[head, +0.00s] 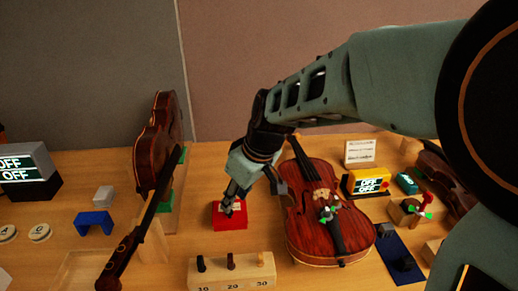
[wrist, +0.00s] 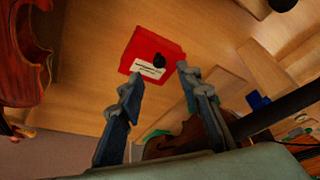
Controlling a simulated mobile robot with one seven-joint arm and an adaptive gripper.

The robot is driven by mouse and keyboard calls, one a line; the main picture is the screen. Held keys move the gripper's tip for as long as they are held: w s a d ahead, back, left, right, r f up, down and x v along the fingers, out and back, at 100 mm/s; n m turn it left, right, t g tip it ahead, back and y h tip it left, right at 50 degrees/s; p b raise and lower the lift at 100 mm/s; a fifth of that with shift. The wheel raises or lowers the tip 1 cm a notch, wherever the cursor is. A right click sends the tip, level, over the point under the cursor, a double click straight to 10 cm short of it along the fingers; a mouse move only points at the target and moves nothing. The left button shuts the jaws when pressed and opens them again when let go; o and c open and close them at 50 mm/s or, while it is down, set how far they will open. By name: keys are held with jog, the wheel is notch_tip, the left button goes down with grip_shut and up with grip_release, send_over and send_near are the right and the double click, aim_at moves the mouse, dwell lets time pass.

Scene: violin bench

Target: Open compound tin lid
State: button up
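The compound tin is a red box (head: 229,222) on the bench, left of the lying violin. In the wrist view the red tin (wrist: 168,46) shows a white label (wrist: 148,69) and a dark round knob (wrist: 159,60) on its top. The lid appears to be on the tin. My gripper (head: 231,205) is above the tin in the head view, its fingers pointing down and covering part of it. In the wrist view my gripper (wrist: 160,76) has its two fingers spread apart, with the knob between and beyond the tips. Nothing is held. Contact cannot be told.
A violin (head: 318,215) lies right of the tin. A wooden block with pegs (head: 231,272) is in front of the tin. A yellow device (head: 366,182) stands behind right.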

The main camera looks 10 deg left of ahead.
aim_at(232, 213)
jog(key=x, duration=0.5)
jog(key=shift+w+f, duration=0.1)
jog(key=shift+w, duration=0.05)
grip_shut()
